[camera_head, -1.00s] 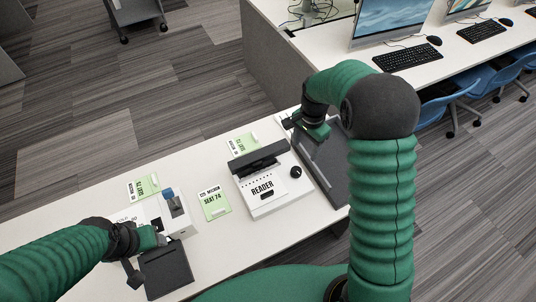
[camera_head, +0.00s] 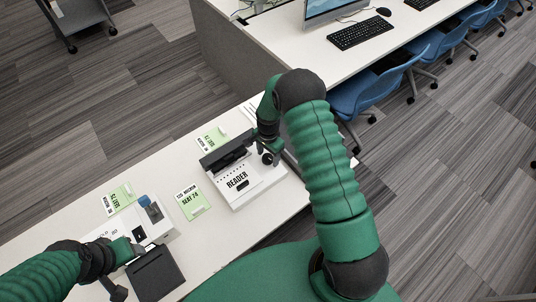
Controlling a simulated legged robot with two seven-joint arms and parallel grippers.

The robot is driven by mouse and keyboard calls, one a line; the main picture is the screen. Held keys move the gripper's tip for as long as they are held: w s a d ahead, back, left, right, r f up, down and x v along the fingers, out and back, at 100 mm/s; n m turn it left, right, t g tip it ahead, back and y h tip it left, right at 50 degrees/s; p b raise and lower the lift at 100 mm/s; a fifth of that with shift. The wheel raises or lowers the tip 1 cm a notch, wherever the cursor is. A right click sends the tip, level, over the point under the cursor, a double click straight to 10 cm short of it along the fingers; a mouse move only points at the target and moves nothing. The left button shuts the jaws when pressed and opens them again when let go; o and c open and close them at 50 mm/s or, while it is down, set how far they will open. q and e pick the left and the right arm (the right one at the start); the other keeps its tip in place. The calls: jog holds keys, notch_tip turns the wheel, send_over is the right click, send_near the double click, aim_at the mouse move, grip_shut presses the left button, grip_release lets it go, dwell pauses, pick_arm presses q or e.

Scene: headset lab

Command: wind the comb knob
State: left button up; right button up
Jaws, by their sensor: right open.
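The white reader (camera_head: 245,185) stands on the white table with a dark bar (camera_head: 226,153) along its back. Its small black knob (camera_head: 267,159) is at the right end of its top. My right gripper (camera_head: 270,149) points down at the knob, open, close above or around it; the fingers are small and dark, so I cannot tell whether they touch it. My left gripper (camera_head: 133,247) is by the white box (camera_head: 157,232) with a blue part (camera_head: 150,207), at the left; its jaws are too hidden to read.
Green-and-white cards (camera_head: 192,202) lie between the white box and the reader, with others behind. A black case (camera_head: 155,272) lies at the front left. A dark tray (camera_head: 291,158) lies right of the reader, partly behind my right arm. A desk with keyboards (camera_head: 360,33) stands behind.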

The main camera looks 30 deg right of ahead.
pick_arm(q)
jog(key=shift+a, duration=0.3)
pick_arm(e)
jog(key=shift+a, duration=0.2)
jog(key=shift+c, duration=1)
jog(key=shift+d, duration=0.1)
grip_shut()
